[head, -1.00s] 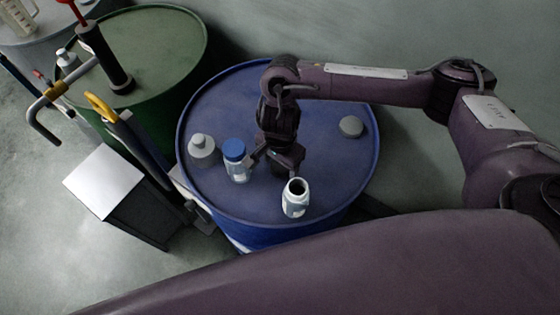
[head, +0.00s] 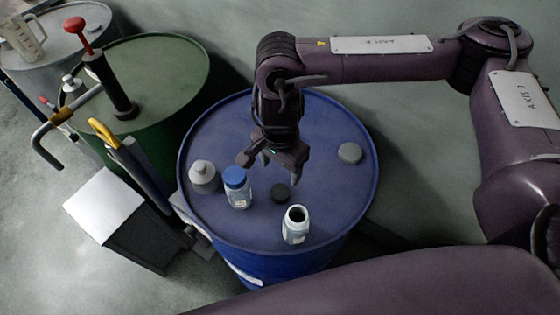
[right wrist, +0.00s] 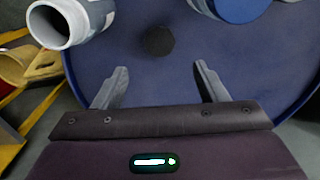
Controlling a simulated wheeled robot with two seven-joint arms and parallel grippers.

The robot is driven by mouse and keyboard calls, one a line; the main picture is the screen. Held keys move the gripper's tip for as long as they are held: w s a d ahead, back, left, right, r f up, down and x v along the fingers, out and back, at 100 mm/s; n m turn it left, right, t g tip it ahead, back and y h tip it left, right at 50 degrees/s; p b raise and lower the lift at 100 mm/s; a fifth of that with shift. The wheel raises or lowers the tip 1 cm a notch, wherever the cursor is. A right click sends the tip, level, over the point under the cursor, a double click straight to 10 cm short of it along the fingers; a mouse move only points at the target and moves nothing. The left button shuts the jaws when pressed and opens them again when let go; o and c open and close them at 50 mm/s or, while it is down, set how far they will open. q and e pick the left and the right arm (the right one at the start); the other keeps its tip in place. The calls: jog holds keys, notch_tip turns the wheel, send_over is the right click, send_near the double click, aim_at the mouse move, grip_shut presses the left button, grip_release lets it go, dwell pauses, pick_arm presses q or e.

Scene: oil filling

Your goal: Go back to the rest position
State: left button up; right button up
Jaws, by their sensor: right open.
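My right gripper (head: 262,168) is open and empty above the blue drum (head: 310,120). In the right wrist view its two fingers (right wrist: 163,85) are spread wide with nothing between them. A small black cap (head: 280,192) lies on the drum top just beyond the fingers, and it also shows in the right wrist view (right wrist: 160,41). An open white bottle (head: 295,226) stands near the drum's front edge. A bottle with a blue lid (head: 236,188) stands left of the gripper. My left gripper is not in view.
A grey bottle (head: 203,177) stands near the drum's left rim, and a grey round cap (head: 350,153) lies at the right. A green drum (head: 165,70) with a hand pump (head: 105,80) stands at the back left. A dark box with a white top (head: 103,205) is on the floor.

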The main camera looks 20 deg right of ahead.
jog(key=shift+r, duration=0.75)
